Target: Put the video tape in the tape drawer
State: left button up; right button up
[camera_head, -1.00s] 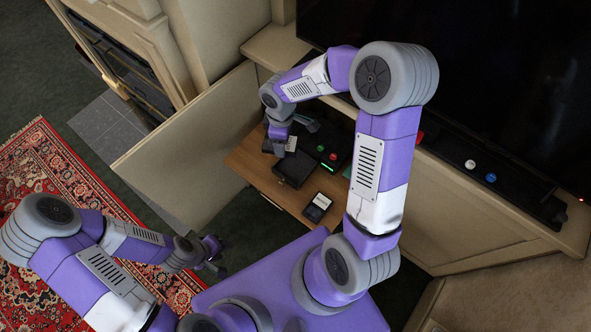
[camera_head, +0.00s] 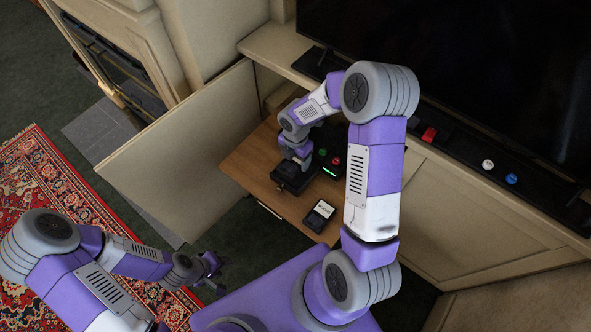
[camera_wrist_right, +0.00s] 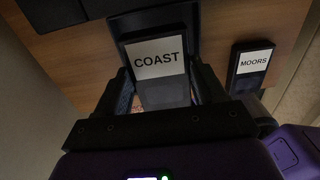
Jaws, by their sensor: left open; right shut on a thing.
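My right gripper (camera_wrist_right: 160,72) is shut on a video tape (camera_wrist_right: 157,60) with a white label reading COAST. In the head view this gripper (camera_head: 300,166) is low over a black open-topped tray, which looks like the tape drawer (camera_head: 290,182), in front of a black machine (camera_head: 328,150). In the right wrist view a dark frame lies around the tape's far end; I cannot tell whether the tape rests in it. My left gripper (camera_head: 212,268) is open and empty, away from the shelf at the lower left.
A second tape labelled MOORS (camera_head: 320,214) lies on the wooden shelf (camera_head: 262,180), right of the tray; it also shows in the right wrist view (camera_wrist_right: 251,62). The machine has red and green buttons and a green light. An open cabinet door (camera_head: 180,155) stands left of the shelf.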

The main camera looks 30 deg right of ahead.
aim_at(296, 167)
notch_tip(296, 167, down, 2)
jog(key=shift+f+b, duration=0.2)
jog(key=shift+b, duration=0.1)
notch_tip(296, 167, down, 3)
jog(key=shift+f+b, duration=0.1)
jog(key=shift+b, duration=0.6)
jog(key=c, duration=0.4)
jog(key=shift+c, duration=0.6)
jog(key=o, duration=1.4)
jog(key=shift+o, duration=0.2)
notch_tip(296, 167, up, 12)
jog(key=p, duration=0.4)
jog(key=shift+p, duration=0.35)
